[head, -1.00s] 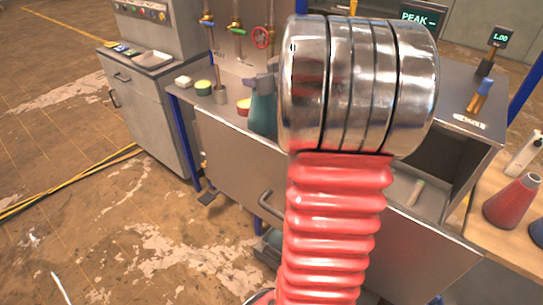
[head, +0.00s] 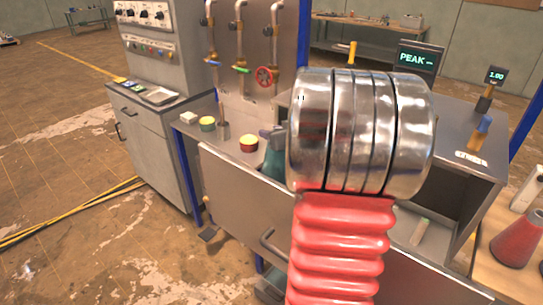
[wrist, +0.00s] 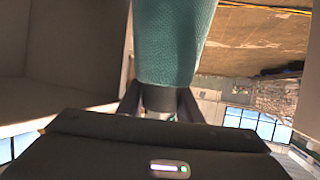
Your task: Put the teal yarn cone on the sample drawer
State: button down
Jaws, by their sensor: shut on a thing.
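The teal yarn cone (wrist: 172,40) fills the top middle of the wrist view. My gripper (wrist: 160,103) is shut on its narrow grey end. In the head view, part of the teal cone (head: 274,163) shows left of my metal arm joint, with my gripper (head: 271,134) at its top. The joint hides the rest. What looks like the sample drawer (head: 237,188) is the wide steel front with a bar handle, below and around the cone. A pale surface behind this front shows right of my arm. I cannot tell whether the cone touches anything.
Small pots, one green (head: 207,124) and one red-yellow (head: 248,143), stand left of the cone near valve pipes (head: 240,45). A steel box (head: 465,135) with a dark opening stands right. A red cone (head: 517,238) and white bottle (head: 527,190) stand on a wooden top.

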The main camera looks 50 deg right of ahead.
jog(key=shift+f, duration=1)
jog(key=shift+f, duration=1.95)
jog(key=c, duration=1.3)
grip_release()
send_near(278, 156)
jog(key=w+d, duration=0.3)
jog(key=w, duration=0.1)
jog(key=shift+w+d+f, duration=0.1)
jog(key=shift+w+f, duration=0.05)
jog(key=shift+f, duration=0.2)
